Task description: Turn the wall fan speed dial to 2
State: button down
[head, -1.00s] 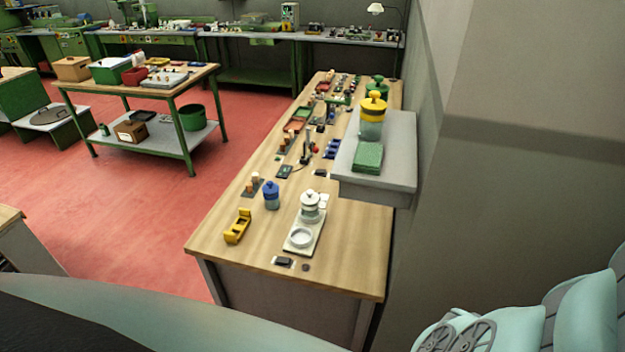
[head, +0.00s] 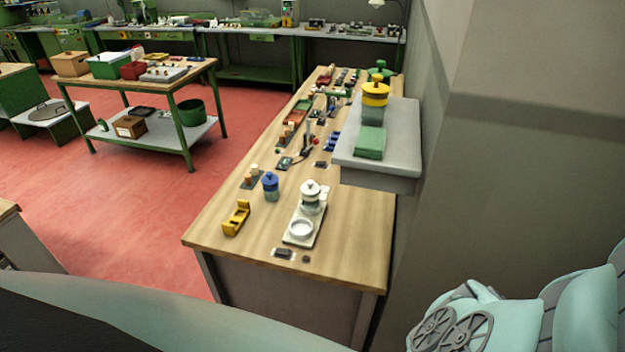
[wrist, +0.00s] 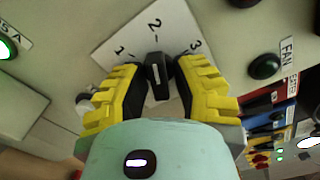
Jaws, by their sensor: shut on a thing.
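The black speed dial (wrist: 156,72) shows in the wrist view on a white plate marked 1, 2 and 3 (wrist: 178,32). Its long body is roughly in line with the mark 2 at the top, though I cannot tell which end is its pointer. My gripper (wrist: 158,82) has its yellow ridged fingers on either side of the dial and is shut on it. The fingers cover part of the dial's lower sides. A FAN label (wrist: 287,52) is to the right of the plate. The dial and gripper do not show in the head view.
A lit green lamp (wrist: 6,48) is at the left. In the head view, a wooden bench (head: 225,245) with small items and a grey shelf (head: 385,165) stand along the wall.

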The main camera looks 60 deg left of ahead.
jog(key=shift+m, duration=0.5)
jog(key=c, duration=1)
grip_release()
jog(key=shift+v, duration=5.95)
jog(key=shift+d, duration=0.1)
